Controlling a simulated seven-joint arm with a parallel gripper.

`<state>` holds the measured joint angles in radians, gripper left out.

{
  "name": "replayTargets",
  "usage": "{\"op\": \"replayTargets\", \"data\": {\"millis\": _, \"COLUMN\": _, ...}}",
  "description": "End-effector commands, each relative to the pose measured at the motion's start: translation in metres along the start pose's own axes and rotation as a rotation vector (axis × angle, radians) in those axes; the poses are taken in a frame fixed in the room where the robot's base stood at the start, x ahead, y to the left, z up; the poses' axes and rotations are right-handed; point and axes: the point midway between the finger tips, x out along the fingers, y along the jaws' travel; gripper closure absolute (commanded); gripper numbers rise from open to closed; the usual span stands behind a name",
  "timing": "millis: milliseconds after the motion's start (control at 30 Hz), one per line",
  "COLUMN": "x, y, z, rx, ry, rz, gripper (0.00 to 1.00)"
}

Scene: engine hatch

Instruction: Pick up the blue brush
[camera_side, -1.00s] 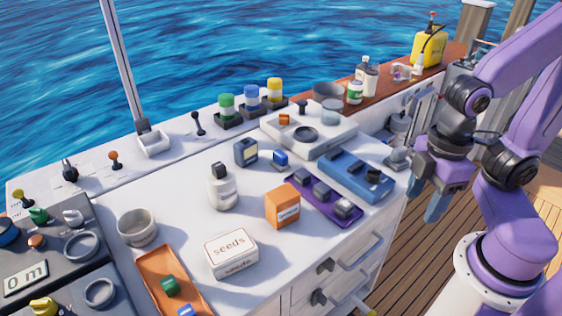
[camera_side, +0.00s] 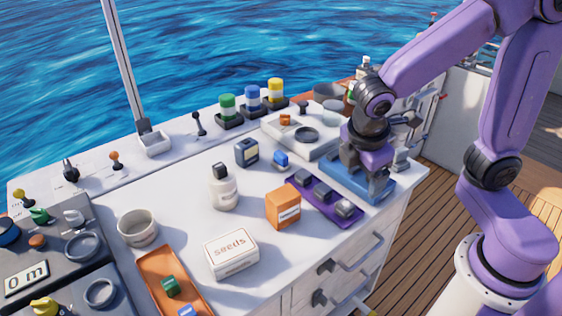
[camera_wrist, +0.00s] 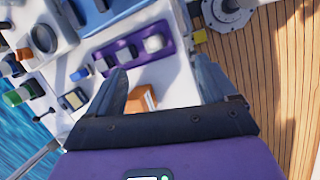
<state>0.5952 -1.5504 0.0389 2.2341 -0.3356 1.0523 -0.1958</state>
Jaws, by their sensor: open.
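A small blue block with a dark part (camera_side: 281,159) lies on the white counter, left of the purple tray. It looks the most like a blue brush, but it is too small to be sure. In the wrist view it is a blue spot (camera_wrist: 80,73) left of the purple tray. Another small blue piece (camera_side: 187,311) lies in the orange tray, cut by the frame edge. My gripper (camera_side: 364,178) points down over the blue tray (camera_side: 335,181), hiding part of it. Its fingers (camera_wrist: 160,84) are apart with nothing held between them.
The purple tray (camera_side: 306,187) holds several grey blocks. An orange box (camera_side: 283,206), a seeds box (camera_side: 231,252), a white bottle (camera_side: 223,190) and a navy box (camera_side: 246,152) stand on the counter. A raised pale panel (camera_side: 285,137) lies behind. The counter's front left area is partly clear.

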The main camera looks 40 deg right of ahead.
Motion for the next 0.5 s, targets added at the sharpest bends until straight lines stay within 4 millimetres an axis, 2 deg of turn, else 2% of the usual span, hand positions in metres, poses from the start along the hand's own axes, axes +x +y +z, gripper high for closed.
{"op": "replayTargets", "data": {"millis": 33, "x": 0.004, "y": 0.017, "z": -0.01, "rx": -0.034, "ry": -0.045, "rz": 0.024, "gripper": 0.15}}
{"op": "replayTargets", "data": {"millis": 200, "x": 0.016, "y": 0.074, "z": -0.035, "rx": -0.16, "ry": -0.201, "rz": 0.108, "gripper": 0.15}}
{"op": "replayTargets", "data": {"millis": 500, "x": 0.046, "y": 0.167, "z": -0.07, "rx": -0.377, "ry": -0.497, "rz": 0.203, "gripper": 0.15}}
